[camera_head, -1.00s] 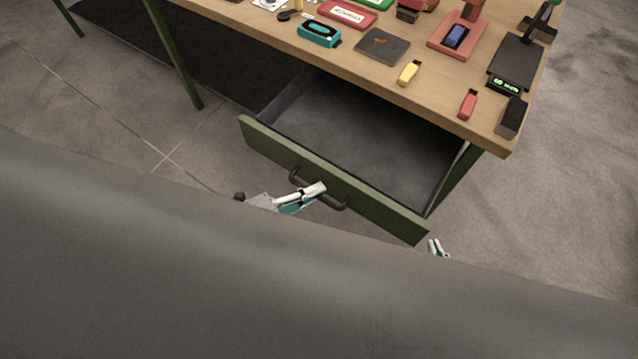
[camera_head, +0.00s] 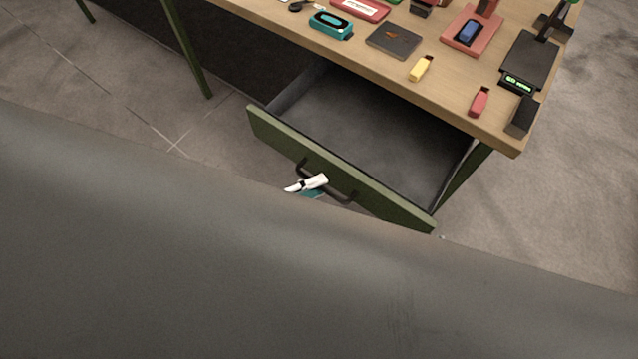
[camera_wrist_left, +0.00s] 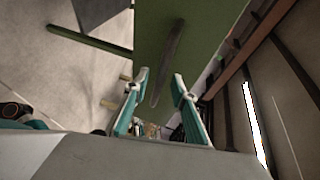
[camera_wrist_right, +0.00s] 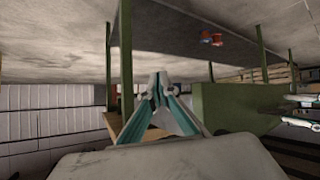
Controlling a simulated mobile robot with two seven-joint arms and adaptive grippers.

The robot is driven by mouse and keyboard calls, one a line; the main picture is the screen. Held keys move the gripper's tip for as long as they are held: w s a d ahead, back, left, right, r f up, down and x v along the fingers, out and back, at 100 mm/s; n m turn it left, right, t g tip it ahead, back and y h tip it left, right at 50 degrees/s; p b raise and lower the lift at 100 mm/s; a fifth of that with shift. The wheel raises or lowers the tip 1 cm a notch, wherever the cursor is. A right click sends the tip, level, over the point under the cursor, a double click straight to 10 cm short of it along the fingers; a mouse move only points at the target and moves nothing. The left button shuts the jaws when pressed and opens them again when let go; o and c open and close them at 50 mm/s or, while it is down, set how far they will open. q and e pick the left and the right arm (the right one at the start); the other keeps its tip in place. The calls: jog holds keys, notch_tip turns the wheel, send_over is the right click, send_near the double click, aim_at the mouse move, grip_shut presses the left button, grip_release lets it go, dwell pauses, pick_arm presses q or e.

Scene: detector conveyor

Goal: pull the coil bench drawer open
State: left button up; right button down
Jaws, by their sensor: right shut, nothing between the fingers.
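The coil bench drawer (camera_head: 345,168) stands pulled well out from under the bench, its grey inside empty where I can see it. Its green front carries a dark bar handle (camera_head: 344,197), which also shows in the left wrist view (camera_wrist_left: 172,50). My left gripper (camera_head: 318,181) is at the handle. In the left wrist view its fingers (camera_wrist_left: 160,74) stand apart, with the lower end of the handle between them; I cannot tell whether they touch it. My right gripper (camera_wrist_right: 158,80) is shut and empty, below the drawer front's right end; only a speck shows in the head view.
The wooden bench top (camera_head: 370,62) holds a teal device (camera_head: 331,24), a dark plate (camera_head: 394,40), yellow (camera_head: 420,68) and red (camera_head: 479,102) small items, and a black scale (camera_head: 528,60). Green bench legs (camera_head: 187,50) stand on the floor. Floor at left and right is clear.

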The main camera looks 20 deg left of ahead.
pick_arm(q)
jog(key=v, duration=1)
jog(key=shift+s+a, duration=0.1)
jog(key=shift+a, duration=0.05)
jog(key=w+f+n+y, duration=0.2)
jog(key=f+n+y, duration=0.1)
jog(key=n, duration=0.7)
jog(key=w+f+n+g+y, duration=0.1)
jog(key=w+f+n+y, duration=0.2)
jog(key=n, duration=0.7)
notch_tip(320, 180, down, 2)
jog(key=shift+w+a+f+n+y, duration=0.1)
jog(key=shift+w+a+n+y, duration=0.25)
jog(key=shift+y, duration=0.45)
